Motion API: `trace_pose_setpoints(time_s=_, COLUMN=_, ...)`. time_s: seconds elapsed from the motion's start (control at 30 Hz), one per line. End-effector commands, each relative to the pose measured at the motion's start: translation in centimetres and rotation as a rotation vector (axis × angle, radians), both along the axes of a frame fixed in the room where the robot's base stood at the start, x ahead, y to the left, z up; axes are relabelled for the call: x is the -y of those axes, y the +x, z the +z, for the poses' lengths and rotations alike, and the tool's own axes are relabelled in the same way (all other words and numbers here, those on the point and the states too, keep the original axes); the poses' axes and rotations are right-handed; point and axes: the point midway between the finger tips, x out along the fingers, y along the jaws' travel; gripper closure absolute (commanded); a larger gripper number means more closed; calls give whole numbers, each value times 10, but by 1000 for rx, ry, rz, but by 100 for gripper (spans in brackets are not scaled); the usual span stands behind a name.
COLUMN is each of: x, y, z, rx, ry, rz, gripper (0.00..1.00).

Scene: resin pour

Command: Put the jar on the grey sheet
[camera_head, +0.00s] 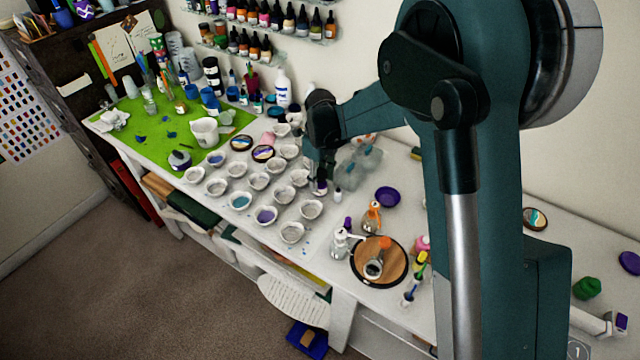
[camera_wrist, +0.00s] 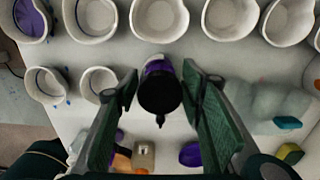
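A small dark-topped jar or bottle with a purple band (camera_wrist: 158,68) stands between my gripper's fingers in the wrist view. In the head view, its purple side (camera_head: 319,187) shows just below my gripper (camera_head: 318,168). My gripper (camera_wrist: 160,75) is open around it, with a finger on each side and a narrow gap showing at both. A greyish patch (camera_head: 240,117), perhaps the grey sheet, lies at the right of the green mat, partly hidden by a white jug and bottles.
Several white cups (camera_head: 258,181) stand in rows left of my gripper. The white jug (camera_head: 204,132) is on the green mat (camera_head: 150,130). Clear containers (camera_head: 360,165) are close at the right. A round wooden board (camera_head: 372,268) and a purple dish (camera_head: 388,196) are farther right.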

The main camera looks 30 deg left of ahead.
Motion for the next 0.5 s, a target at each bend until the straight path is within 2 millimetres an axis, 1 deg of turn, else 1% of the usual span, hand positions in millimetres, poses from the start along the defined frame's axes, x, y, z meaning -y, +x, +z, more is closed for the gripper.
trace_pose_setpoints(time_s=0.03, x=0, y=0, z=9, rx=0, ry=0, rz=0, gripper=61)
trace_pose_setpoints(time_s=0.1, x=0, y=0, z=21, rx=0, ry=0, rz=0, gripper=61)
trace_pose_setpoints(time_s=0.3, x=0, y=0, z=53, rx=0, ry=0, rz=0, gripper=61)
trace_pose_setpoints(time_s=0.5, x=0, y=0, z=76, rx=0, ry=0, rz=0, gripper=61)
